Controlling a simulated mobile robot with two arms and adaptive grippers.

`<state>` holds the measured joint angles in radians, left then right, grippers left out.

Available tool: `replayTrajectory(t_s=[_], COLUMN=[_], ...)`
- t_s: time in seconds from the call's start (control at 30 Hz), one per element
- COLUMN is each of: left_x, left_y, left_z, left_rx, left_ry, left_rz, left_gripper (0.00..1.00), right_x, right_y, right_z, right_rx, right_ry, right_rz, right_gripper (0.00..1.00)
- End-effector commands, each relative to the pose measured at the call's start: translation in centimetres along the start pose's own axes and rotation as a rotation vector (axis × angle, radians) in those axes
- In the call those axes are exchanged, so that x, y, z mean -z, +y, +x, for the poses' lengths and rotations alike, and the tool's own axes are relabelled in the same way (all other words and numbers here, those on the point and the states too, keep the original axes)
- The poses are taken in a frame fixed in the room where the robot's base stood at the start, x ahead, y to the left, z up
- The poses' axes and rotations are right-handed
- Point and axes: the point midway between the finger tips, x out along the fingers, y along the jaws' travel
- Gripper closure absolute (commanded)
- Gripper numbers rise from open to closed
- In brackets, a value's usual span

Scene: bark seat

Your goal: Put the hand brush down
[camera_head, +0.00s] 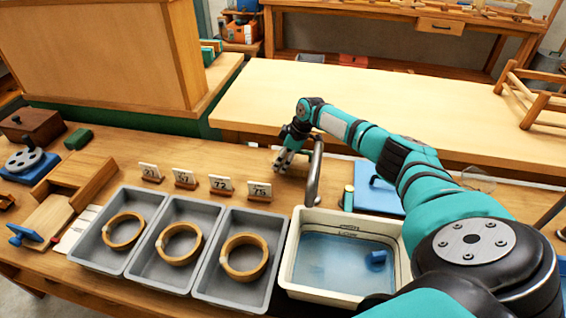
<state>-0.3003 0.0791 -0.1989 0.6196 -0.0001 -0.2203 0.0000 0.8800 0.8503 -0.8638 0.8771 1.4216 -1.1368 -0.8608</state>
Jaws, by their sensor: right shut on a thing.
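My right gripper (284,160) points down over the wooden workbench (130,161), behind the water tub and just left of the grey curved pipe (315,172). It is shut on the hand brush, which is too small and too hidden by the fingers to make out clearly. I cannot tell whether the brush touches the bench. My left gripper is not in view.
Number cards, one of them marked 75 (259,190), stand left of the gripper. Three grey trays, one at the right (281,226), each hold a wooden ring. The white tub (292,252) holds water. A blue board (385,200) lies right of the pipe.

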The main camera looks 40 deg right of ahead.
Motion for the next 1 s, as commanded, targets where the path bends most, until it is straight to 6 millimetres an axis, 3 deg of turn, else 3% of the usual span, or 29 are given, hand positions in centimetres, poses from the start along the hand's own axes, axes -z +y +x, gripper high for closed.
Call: replayTrajectory(t_s=[0.13, 0.53, 0.57, 0.6, 0.7, 1.0], left_x=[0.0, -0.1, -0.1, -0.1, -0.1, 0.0], left_y=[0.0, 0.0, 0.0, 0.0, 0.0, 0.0], left_z=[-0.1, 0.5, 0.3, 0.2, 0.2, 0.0], left_rx=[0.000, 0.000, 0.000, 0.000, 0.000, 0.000], left_ry=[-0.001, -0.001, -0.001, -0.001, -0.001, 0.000], left_rz=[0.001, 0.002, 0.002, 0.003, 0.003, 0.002], left_gripper=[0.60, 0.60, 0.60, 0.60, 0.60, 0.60], right_x=[-0.6, -0.9, -0.9, -0.9, -0.8, -0.8], right_y=[-0.1, -0.1, -0.1, -0.1, -0.1, 0.0], right_z=[1.7, 2.3, 2.1, 2.1, 2.1, 1.9], right_rx=[0.001, 0.000, 0.000, 0.001, 0.001, 0.000], right_ry=[0.000, 0.000, 0.000, -0.001, -0.001, 0.000], right_rz=[0.001, 0.001, 0.001, 0.001, 0.001, 0.001], right_gripper=[1.00, 1.00, 0.48, 0.43, 0.30, 0.29])
